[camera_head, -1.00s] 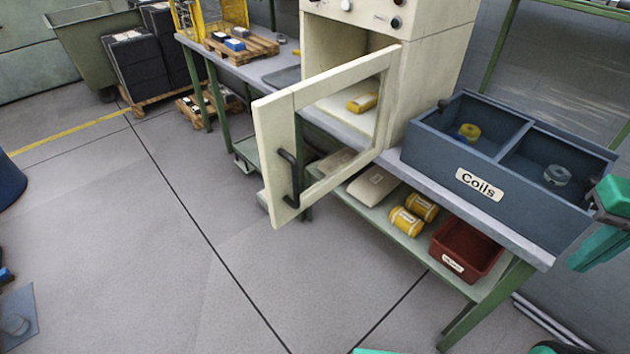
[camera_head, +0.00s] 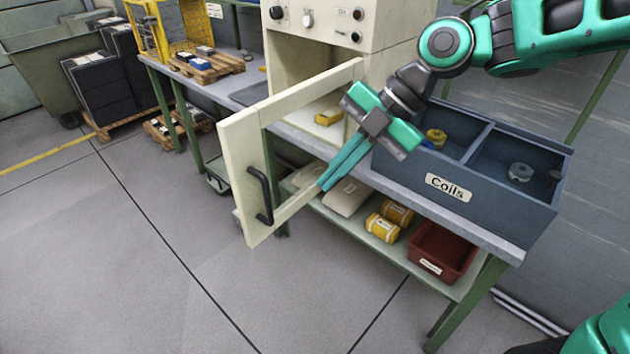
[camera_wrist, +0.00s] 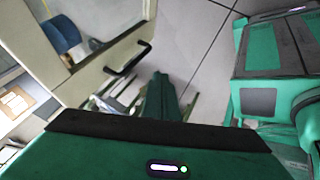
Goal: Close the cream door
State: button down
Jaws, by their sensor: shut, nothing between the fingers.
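The cream door (camera_head: 236,165) stands wide open, swung out from the front of the cream cabinet (camera_head: 392,30). It has a framed window opening and a black handle (camera_head: 260,195) near its free edge. My gripper (camera_head: 324,187) is shut and empty, its fingers together and pointing down-left. In the head view it overlaps the right part of the door frame; I cannot tell whether it touches. In the wrist view the door (camera_wrist: 95,75) and its handle (camera_wrist: 128,58) lie beyond the fingers (camera_wrist: 160,88), up and to the left.
A blue bin marked Coils (camera_head: 480,205) stands on the bench right of the cabinet. A yellow item (camera_head: 328,117) lies inside the cabinet. Yellow rolls (camera_head: 382,228) and a red bin (camera_head: 437,250) are on the lower shelf. The floor before the door is clear.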

jog(key=a+f, duration=0.7)
jog(key=a, duration=0.1)
jog(key=shift+w+a, duration=0.25)
jog(key=shift+a, duration=0.1)
jog(key=shift+f, duration=0.1)
